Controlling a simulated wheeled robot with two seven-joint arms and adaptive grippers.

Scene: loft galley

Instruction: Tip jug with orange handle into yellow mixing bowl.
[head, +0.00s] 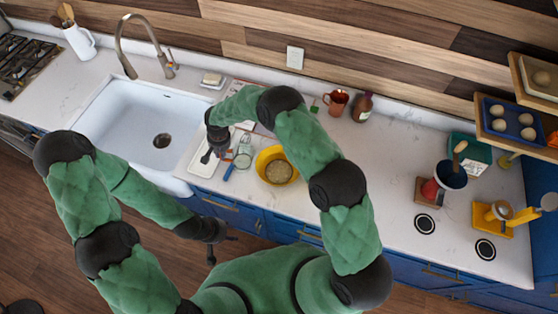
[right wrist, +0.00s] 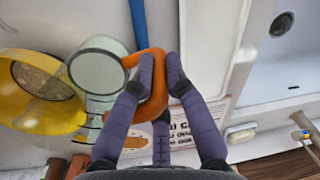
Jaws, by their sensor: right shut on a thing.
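The clear glass jug (head: 243,155) stands upright on the counter, just left of the yellow mixing bowl (head: 262,160). In the right wrist view the jug (right wrist: 98,70) shows its round rim and its orange handle (right wrist: 157,58). My right gripper (right wrist: 161,70) is shut on that handle; in the head view the gripper (head: 214,153) is at the jug's left side. The yellow bowl (right wrist: 14,82) also shows beside the jug in the wrist view. Beige contents show in the bowl. My left gripper (head: 222,246) hangs in front of the counter, empty, its fingers apart.
A white tray (head: 201,165) lies left of the jug, next to the sink (head: 135,115). A blue-handled tool (head: 228,174) lies by the jug. A copper mug (head: 336,102) and brown bottle (head: 362,107) stand behind. The counter right of the bowl has free room.

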